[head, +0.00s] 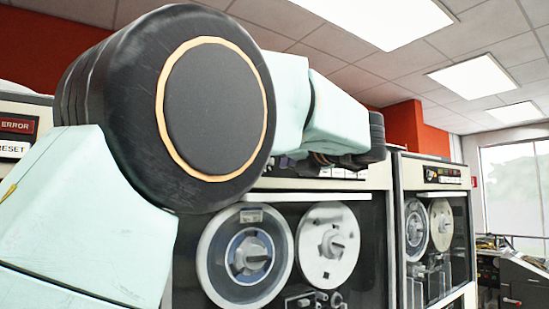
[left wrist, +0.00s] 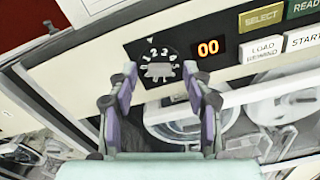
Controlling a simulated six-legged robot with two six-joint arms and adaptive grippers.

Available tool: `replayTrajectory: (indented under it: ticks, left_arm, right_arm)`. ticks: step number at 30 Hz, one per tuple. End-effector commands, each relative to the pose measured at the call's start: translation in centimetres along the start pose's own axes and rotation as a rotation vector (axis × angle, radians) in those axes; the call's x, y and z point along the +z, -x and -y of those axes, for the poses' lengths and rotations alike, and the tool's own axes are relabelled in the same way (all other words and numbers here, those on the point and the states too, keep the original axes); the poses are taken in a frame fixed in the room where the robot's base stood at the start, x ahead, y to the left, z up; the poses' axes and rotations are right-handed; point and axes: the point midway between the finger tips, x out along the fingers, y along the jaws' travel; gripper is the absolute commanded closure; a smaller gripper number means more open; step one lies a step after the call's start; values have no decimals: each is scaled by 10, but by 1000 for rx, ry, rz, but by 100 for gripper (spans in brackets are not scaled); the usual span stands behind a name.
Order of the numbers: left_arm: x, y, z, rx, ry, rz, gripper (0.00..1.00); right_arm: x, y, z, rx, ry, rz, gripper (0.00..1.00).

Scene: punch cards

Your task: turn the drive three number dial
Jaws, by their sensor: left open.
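The number dial (left wrist: 151,52) is a round black disc with white digits and a grey knob (left wrist: 158,71) in its middle. It sits on the black control strip at the top of a tape drive (head: 377,240). A small white mark stands above the digits. My left gripper (left wrist: 161,75) is open, with one finger on each side of the knob in the picture. I cannot tell whether the fingers touch it. In the head view my left arm crosses in front of the drive's top strip and hides the dial. My right gripper is not in view.
A red display (left wrist: 208,48) reading 00 and buttons including SELECT (left wrist: 262,17) and START (left wrist: 304,41) lie right of the dial. Tape reels (head: 328,245) sit below behind glass. Another tape drive (head: 436,225) stands to the right.

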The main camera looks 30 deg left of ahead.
Motion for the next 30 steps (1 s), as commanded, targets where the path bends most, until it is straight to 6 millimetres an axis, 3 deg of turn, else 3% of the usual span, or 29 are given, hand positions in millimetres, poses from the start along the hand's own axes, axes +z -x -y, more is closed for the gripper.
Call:
replayTrajectory:
  ticks: [6, 12, 30]
  left_arm:
    - [0, 38, 0, 1, -2, 4, 50]
    - [0, 59, 0, 0, -1, 1, 50]
    - [-1, 62, 0, 0, -4, -1, 50]
  right_arm:
    - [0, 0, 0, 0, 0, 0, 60]
    - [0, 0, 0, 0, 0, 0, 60]
    - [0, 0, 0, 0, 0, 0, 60]
